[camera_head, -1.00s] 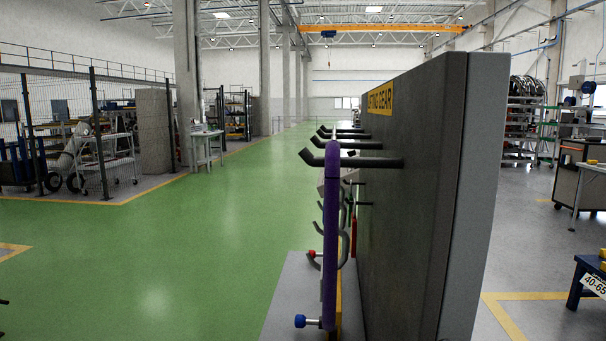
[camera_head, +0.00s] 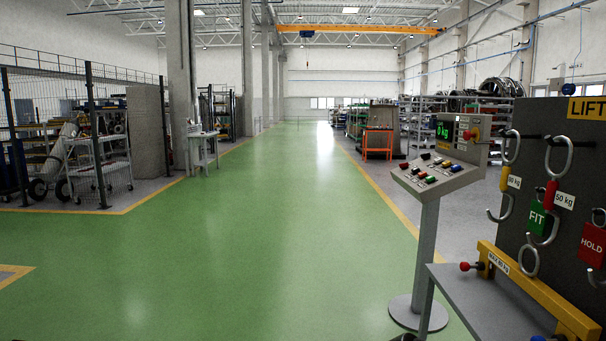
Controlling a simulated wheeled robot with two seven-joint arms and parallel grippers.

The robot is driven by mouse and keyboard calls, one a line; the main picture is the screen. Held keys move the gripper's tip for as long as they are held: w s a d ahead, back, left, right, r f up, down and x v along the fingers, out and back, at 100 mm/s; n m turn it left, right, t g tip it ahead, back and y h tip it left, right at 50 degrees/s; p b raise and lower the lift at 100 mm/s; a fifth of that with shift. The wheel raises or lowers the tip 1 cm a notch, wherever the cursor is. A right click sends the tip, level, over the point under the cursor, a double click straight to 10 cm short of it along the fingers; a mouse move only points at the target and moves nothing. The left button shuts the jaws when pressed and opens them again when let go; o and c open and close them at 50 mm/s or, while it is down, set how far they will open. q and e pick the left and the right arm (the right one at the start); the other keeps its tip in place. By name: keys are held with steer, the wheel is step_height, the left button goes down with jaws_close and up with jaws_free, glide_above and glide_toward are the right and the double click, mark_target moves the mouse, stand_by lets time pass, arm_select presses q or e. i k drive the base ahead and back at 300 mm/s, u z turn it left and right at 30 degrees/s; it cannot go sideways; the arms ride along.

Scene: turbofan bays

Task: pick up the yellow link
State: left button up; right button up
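A yellow link (camera_head: 504,179) hangs on the dark lifting gear board (camera_head: 520,110) at the right, with a metal ring above it and an open hook below. A small weight label, which seems to read 80 kg, is beside it. A red link (camera_head: 550,194) with a 50 kg label hangs to its right, partly behind a green FIT tag (camera_head: 537,218). Neither of my grippers can be made out. Small dark bits at the bottom edge are too cut off to identify.
A yellow beam (camera_head: 540,293) crosses the grey bench (camera_head: 470,300) before the board. A control console (camera_head: 438,174) on a post with a round foot stands left of the bench. A red HOLD tag (camera_head: 592,245) hangs far right. The green floor (camera_head: 230,250) is clear.

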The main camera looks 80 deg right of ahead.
mark_target(506, 179)
steer(key=i, duration=1.1)
steer(key=z, duration=4.15)
steer(key=i, duration=1.65)
steer(key=z, duration=0.05)
